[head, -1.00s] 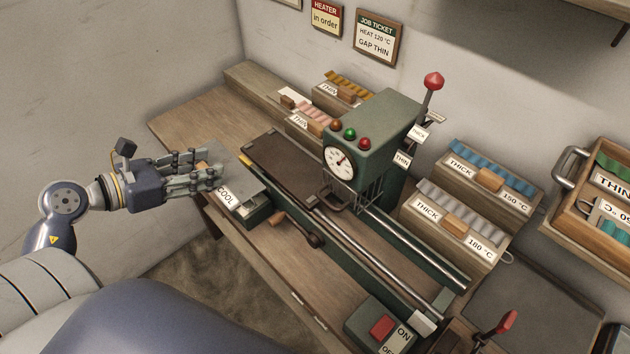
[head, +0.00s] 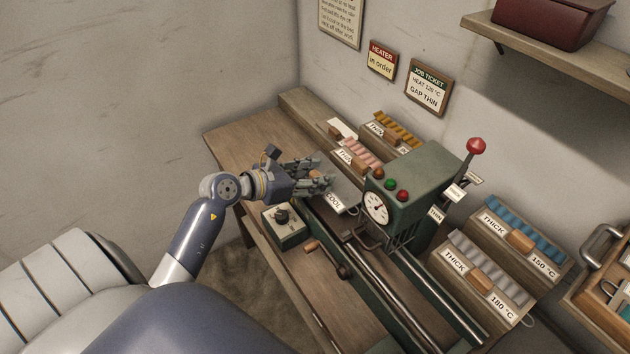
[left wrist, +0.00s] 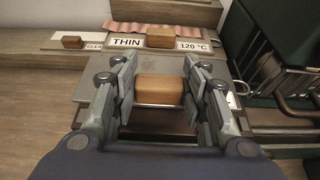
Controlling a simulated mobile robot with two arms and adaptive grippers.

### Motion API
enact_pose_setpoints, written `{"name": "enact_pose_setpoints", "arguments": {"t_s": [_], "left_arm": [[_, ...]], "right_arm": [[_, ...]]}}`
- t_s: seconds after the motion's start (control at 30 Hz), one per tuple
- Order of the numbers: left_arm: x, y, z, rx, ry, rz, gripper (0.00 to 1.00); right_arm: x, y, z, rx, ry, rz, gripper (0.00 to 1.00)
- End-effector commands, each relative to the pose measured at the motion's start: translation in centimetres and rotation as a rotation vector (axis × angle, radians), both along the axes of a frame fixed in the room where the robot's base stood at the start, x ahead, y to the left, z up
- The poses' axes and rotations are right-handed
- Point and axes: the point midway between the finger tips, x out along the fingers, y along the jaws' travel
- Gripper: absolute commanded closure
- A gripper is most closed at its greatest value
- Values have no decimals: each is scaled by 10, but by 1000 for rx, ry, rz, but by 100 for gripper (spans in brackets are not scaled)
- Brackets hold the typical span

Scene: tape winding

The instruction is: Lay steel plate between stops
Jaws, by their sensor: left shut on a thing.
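The grey steel plate (head: 346,190), with a COOL label on its front edge, is held over the far left end of the green machine's bed (head: 338,222). My left gripper (head: 322,178) is shut on the plate's wooden grip (left wrist: 160,89), which shows between the fingers in the left wrist view. Dark bed surface shows just below the grip there. The plate hides most of the bed's left end. I cannot make out the stops, or whether the plate touches the bed. My right gripper is not in view.
The green press head (head: 410,195) with its gauge stands close right of the plate. THIN trays (head: 356,157) sit behind it. A knob box (head: 286,228) and a crank (head: 336,262) are in front. THICK trays (head: 480,275) stand at the right.

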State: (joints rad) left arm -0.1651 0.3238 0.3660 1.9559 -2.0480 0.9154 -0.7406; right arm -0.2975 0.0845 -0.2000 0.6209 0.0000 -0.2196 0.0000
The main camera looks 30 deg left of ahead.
Motion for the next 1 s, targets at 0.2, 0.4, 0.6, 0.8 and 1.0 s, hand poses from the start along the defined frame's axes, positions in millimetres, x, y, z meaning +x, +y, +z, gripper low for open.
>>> {"name": "enact_pose_setpoints", "arguments": {"t_s": [0.2,0.4,0.6,0.8,1.0], "left_arm": [[0,0,-27,-5,1,3,97],[0,0,-32,0,-2,1,97],[0,0,-35,-1,-2,1,97],[-1,0,-39,-2,2,0,48],[-1,0,-39,-1,3,0,39]], "right_arm": [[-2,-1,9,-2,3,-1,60],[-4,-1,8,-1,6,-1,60],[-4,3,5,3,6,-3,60],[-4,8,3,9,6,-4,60],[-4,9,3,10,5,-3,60]]}}
